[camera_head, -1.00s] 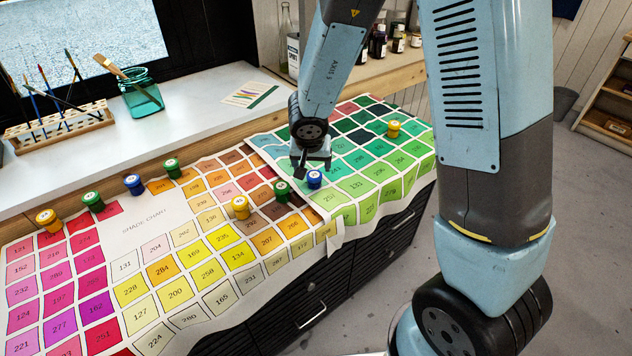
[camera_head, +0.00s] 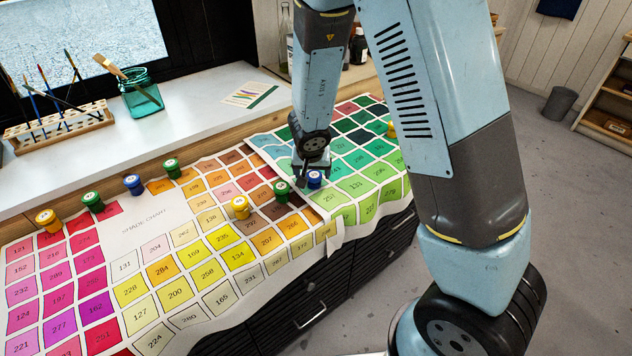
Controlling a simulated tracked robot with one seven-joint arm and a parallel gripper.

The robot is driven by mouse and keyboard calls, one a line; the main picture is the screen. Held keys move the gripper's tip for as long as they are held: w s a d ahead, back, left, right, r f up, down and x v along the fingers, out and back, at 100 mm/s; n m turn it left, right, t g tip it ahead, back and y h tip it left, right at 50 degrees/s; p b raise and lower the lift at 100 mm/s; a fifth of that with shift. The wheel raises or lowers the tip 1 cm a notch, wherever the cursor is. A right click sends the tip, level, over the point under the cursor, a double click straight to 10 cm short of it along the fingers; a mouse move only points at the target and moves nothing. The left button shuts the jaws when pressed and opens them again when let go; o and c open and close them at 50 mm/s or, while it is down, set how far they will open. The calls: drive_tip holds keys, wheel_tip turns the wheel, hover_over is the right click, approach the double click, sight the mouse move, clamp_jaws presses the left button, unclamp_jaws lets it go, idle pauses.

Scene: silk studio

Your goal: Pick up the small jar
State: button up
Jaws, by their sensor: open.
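Several small jars with coloured lids stand on the shade chart (camera_head: 145,225); which one the task means I cannot tell. A blue jar (camera_head: 314,180) stands right by my gripper (camera_head: 312,177), on the chart near the step between its two sheets. My gripper is open and points down, its fingers low and close around or just behind this jar; whether they touch it I cannot tell. A green jar (camera_head: 282,191) stands just left of the gripper. A yellow jar (camera_head: 240,207) is further left.
Two green jars (camera_head: 93,201) (camera_head: 172,168), a blue jar (camera_head: 134,184) and a yellow jar (camera_head: 48,220) stand at left. Another yellow jar (camera_head: 391,130) is partly behind my arm. A brush rack (camera_head: 60,132) and glass jar (camera_head: 141,98) stand on the sill.

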sight(315, 175)
drive_tip(key=shift+f, duration=0.1)
drive_tip(key=shift+w+d+f, duration=0.15)
drive_tip(key=shift+f, duration=0.3)
drive_tip(key=shift+w+d+f, duration=0.1)
drive_tip(key=shift+d+f, duration=0.05)
drive_tip(key=shift+f, duration=0.3)
drive_tip(key=shift+x, duration=1.45)
drive_tip(key=c, duration=1.1)
